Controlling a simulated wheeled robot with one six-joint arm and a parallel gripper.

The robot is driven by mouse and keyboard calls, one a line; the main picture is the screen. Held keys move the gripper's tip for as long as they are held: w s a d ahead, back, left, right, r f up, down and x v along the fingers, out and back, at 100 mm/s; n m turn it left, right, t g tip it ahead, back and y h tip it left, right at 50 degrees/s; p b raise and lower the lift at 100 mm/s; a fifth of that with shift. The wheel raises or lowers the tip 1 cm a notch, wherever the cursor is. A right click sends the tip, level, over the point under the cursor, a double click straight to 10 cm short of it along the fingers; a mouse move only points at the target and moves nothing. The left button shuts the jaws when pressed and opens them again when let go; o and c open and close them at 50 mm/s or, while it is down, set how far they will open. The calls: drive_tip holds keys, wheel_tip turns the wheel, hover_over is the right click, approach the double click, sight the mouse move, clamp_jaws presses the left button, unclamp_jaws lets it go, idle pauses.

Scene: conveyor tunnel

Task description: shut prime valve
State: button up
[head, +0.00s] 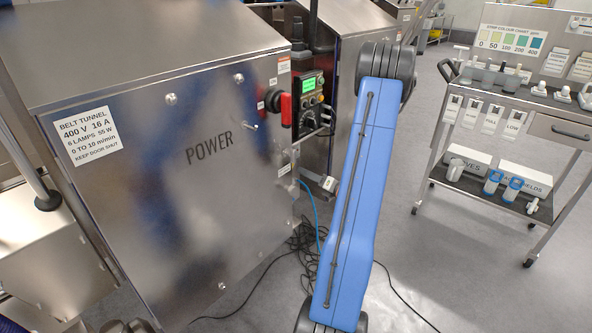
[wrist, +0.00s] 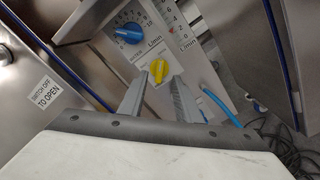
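In the wrist view a yellow knob (wrist: 158,69) sits on a pale panel, its grip running roughly up and down in the picture. I cannot read which knob is marked as the prime valve. A blue knob (wrist: 128,33) with a numbered dial is above and left of it. My gripper (wrist: 158,84) is open and empty, its two grey fingers reaching toward the yellow knob, one to each side of it. I cannot tell whether they touch it. In the head view neither my gripper nor this panel can be made out.
A scale marked L/min (wrist: 183,30) and a blue hose (wrist: 222,107) are right of the knobs. A steel cabinet marked POWER (head: 180,200) with a red switch handle (head: 286,106) stands left. Black cables (head: 303,240) lie on the floor.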

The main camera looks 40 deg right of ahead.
drive_tip(key=shift+w+a, duration=0.2)
drive_tip(key=shift+w, duration=2.7)
clamp_jaws()
